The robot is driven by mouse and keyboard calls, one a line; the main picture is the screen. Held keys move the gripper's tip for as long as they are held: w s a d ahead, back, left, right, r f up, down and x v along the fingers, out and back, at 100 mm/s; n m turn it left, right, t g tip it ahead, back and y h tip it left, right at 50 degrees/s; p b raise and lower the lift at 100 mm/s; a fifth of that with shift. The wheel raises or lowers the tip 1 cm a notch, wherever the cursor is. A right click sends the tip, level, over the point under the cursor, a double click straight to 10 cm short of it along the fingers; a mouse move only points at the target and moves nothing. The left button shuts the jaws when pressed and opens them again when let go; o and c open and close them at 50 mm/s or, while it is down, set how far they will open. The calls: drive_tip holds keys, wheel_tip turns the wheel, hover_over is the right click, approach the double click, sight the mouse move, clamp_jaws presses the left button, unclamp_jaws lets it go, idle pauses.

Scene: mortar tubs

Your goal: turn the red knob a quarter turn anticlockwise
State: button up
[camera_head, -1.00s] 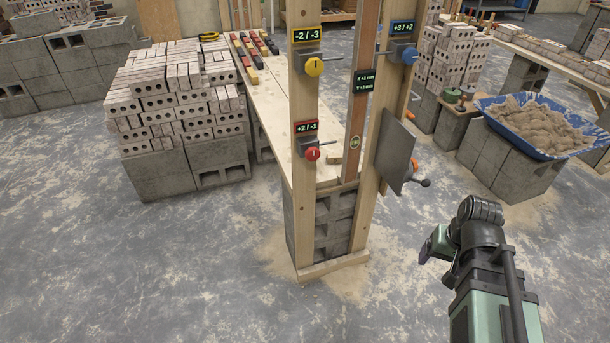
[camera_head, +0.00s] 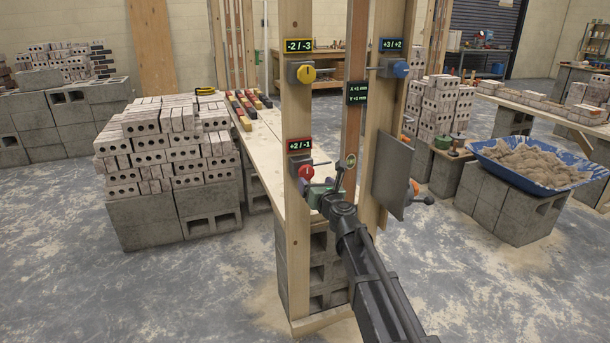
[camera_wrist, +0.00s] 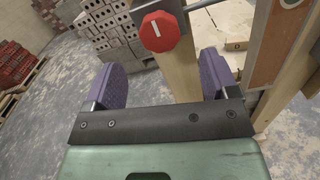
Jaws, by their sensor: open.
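The red knob (camera_head: 306,172) sits on a grey block on the left wooden post, below a small display reading +2 / -1 (camera_head: 299,145). In the wrist view the red knob (camera_wrist: 159,31) is eight-sided with a white line, tilted a little off upright. My gripper (camera_wrist: 160,85) is open and empty, with purple pads apart on either side of the post below the knob. In the head view my gripper (camera_head: 318,192) is just below and right of the knob; the arm hides part of the post frame. No contact with the knob shows.
A yellow knob (camera_head: 302,73) is higher on the same post and a blue knob (camera_head: 400,69) on the right post. A grey plate (camera_head: 395,183) juts out at right. Behind are a plank table (camera_head: 262,140), stacked bricks (camera_head: 165,150) and a blue sand tub (camera_head: 525,165).

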sight(307, 174)
drive_tip(key=x, duration=0.7)
drive_tip(key=shift+w+a, duration=0.25)
drive_tip(key=shift+w, duration=0.1)
drive_tip(key=c, duration=0.9)
